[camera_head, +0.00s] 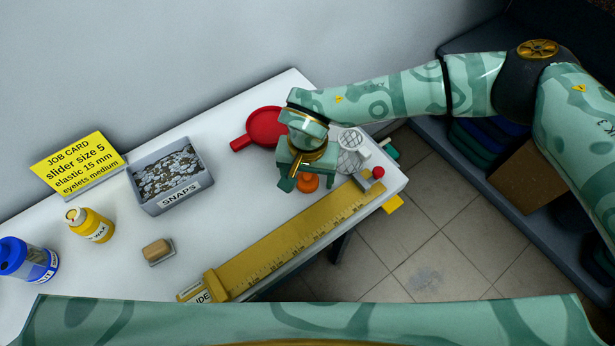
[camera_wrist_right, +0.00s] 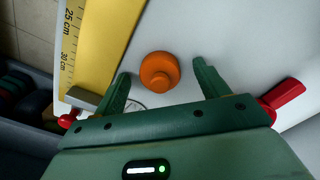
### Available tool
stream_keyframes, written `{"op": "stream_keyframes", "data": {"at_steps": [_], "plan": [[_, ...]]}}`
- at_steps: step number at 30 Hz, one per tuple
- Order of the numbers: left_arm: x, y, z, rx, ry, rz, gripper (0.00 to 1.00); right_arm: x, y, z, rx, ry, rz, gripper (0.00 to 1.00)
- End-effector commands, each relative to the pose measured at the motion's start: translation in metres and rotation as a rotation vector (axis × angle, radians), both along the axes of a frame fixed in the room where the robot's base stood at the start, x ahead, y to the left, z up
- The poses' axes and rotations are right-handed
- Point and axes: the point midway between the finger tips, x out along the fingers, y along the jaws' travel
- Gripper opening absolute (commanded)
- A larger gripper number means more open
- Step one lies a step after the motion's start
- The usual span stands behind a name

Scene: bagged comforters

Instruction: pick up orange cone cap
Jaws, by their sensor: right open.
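The orange cone cap (camera_head: 308,182) stands on the white table near its right end, partly hidden by my right gripper in the head view. In the right wrist view the cap (camera_wrist_right: 159,71) is round with a raised knob and lies just beyond the fingertips, between their lines. My right gripper (camera_head: 296,182) is open and empty, hanging over the table beside the cap. In the right wrist view its two green fingers (camera_wrist_right: 163,72) are spread wide, apart from the cap. My left gripper is not in view.
A yellow ruler (camera_head: 290,235) lies close to the cap. A red pan-like object (camera_head: 264,128), a mesh-topped round item (camera_head: 350,140) and a red knob (camera_head: 378,172) are nearby. A grey SNAPS bin (camera_head: 170,176) and yellow wax bottle (camera_head: 90,225) stand left.

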Motion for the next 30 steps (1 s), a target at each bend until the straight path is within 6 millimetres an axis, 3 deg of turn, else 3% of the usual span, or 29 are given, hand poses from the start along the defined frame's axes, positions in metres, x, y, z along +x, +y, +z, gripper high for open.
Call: {"op": "stream_keyframes", "data": {"at_steps": [5, 10, 23, 30], "plan": [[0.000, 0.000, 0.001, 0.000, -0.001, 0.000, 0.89, 0.000, 0.000, 0.001, 0.000, -0.001, 0.000, 0.74], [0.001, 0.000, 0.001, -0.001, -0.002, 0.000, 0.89, 0.000, 0.000, 0.001, 0.000, -0.001, 0.000, 0.32], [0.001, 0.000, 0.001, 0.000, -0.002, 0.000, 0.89, 0.001, 0.000, 0.005, 0.001, -0.002, 0.000, 0.32], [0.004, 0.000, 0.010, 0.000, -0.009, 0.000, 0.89, -0.002, 0.001, 0.040, 0.001, -0.004, 0.004, 0.32]]}}
